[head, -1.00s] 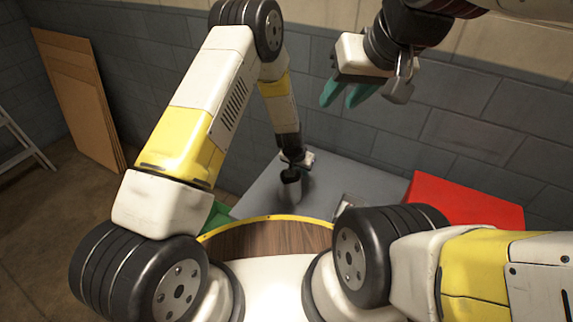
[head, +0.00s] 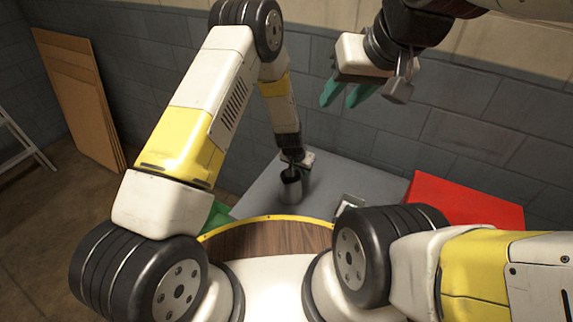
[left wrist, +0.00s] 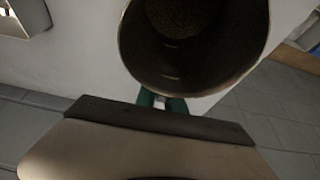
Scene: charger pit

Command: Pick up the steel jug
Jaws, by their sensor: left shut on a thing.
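The steel jug (head: 291,190) is a grey, upright cylinder with a dark open mouth, at the grey table in the head view. My left gripper (head: 297,165) is at its rim on the far side. In the left wrist view the jug's wide mouth (left wrist: 190,60) fills the top middle, with a brown, grainy inside. The green fingertips of my left gripper (left wrist: 163,102) are shut on the jug at its near side; the exact grip is partly hidden. My right gripper (head: 347,94) is raised in front of the wall, its green fingers apart and empty.
A red box (head: 465,200) is further right. A round wooden top with a yellow rim (head: 270,238) is in front. A green item (head: 217,215) is at left.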

